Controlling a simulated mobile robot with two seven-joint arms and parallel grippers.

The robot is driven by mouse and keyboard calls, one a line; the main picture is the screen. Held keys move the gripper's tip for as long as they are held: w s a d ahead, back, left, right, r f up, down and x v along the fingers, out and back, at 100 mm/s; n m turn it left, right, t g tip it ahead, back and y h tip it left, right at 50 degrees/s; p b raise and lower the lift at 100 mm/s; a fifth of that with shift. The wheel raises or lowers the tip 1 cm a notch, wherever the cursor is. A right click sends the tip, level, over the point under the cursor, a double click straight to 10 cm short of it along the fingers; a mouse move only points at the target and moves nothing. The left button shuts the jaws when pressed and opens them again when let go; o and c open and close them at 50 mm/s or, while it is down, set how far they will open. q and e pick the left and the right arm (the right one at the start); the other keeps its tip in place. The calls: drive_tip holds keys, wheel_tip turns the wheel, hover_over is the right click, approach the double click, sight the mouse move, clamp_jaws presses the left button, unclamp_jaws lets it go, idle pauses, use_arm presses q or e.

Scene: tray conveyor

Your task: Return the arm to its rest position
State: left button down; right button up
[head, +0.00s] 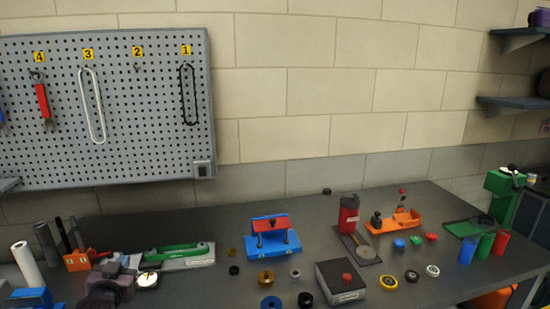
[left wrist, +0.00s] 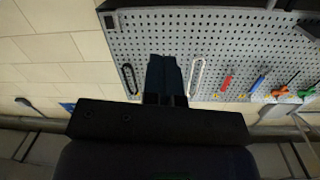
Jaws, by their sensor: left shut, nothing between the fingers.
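My left gripper (left wrist: 163,66) shows in the left wrist view, its two dark fingers together with nothing between them. It points toward the grey pegboard (left wrist: 215,28), which appears upside down there, and overlaps its lower middle in the picture. I cannot tell its distance from the board. In the head view I cannot clearly make out the left gripper. My right gripper is in neither view.
The pegboard (head: 140,120) hangs on the wall at left with a black loop (head: 182,95), a white loop (head: 82,105) and a red tool (head: 43,100). The dark workbench (head: 215,290) below holds a blue fixture (head: 270,240), a red canister (head: 348,215) and several small parts.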

use_arm(q)
drive_tip(key=s+d+f+g+h, duration=0.1)
drive_tip(key=s+d+f, duration=0.4)
drive_tip(key=s+f, duration=0.6)
drive_tip(key=s+d+f+g+h+b, duration=0.1)
drive_tip(key=s+d+f+g, duration=0.3)
drive_tip(key=s+f, duration=0.7)
drive_tip(key=s, duration=0.7)
drive_tip(key=shift+s+d+f+h, duration=0.3)
drive_tip(key=shift+d+f+h, duration=0.05)
drive_tip(key=shift+f+h, duration=0.05)
